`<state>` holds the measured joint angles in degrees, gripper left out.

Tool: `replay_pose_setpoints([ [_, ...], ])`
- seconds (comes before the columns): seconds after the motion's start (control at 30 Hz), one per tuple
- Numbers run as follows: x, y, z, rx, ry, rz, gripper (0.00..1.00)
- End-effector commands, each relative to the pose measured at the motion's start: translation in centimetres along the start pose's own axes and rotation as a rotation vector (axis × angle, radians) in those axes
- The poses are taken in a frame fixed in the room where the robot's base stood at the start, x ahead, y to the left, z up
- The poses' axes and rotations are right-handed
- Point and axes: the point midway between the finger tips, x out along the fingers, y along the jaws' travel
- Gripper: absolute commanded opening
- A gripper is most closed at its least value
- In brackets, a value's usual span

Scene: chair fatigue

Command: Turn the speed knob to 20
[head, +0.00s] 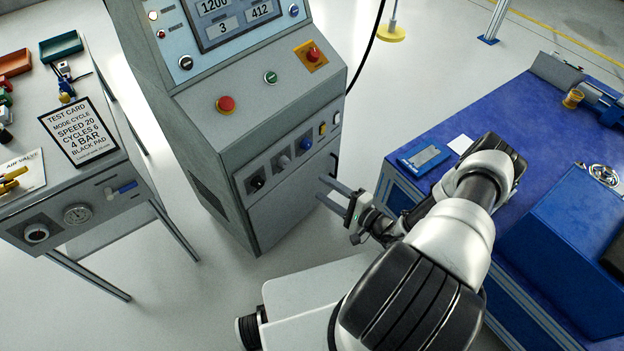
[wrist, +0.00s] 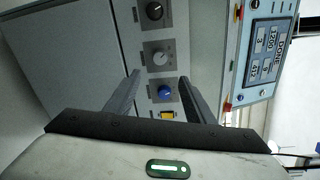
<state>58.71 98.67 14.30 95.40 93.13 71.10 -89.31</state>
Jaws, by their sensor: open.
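The grey control console (head: 215,105) has a row of knobs on its lower front: a black knob (head: 257,183), a grey knob (head: 283,160) and a blue knob (head: 306,143). Their labels are too small to read, so I cannot tell which is the speed knob. In the wrist view the black knob (wrist: 154,11), grey knob (wrist: 160,57) and blue knob (wrist: 164,92) form a column. My gripper (head: 320,188) is open and empty, in front of the console below the knob row. In the wrist view its fingertips (wrist: 159,75) flank the area between the grey and blue knobs, seemingly apart from both.
The console screen (head: 232,15) shows 1200, 3 and 412. A test card (head: 78,133) on the left bench reads speed 20. A blue-topped bench (head: 500,115) stands right.

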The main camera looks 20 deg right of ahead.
Motion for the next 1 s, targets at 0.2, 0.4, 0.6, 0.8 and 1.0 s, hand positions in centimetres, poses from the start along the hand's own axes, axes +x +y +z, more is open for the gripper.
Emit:
replay_pose_setpoints([
  [0.2, -2.0, 0.0, 0.0, -0.001, 0.0, 0.0, 0.49],
  [0.4, -2.3, 0.0, 0.0, -0.001, 0.0, 0.0, 0.49],
  [0.6, -2.2, 0.0, 0.0, -0.001, 0.0, 0.0, 0.49],
  [0.8, -2.2, -0.2, 0.0, -0.003, -0.004, 0.001, 0.49],
  [1.0, -1.4, -4.8, 2.1, -0.081, -0.17, 0.055, 0.49],
])
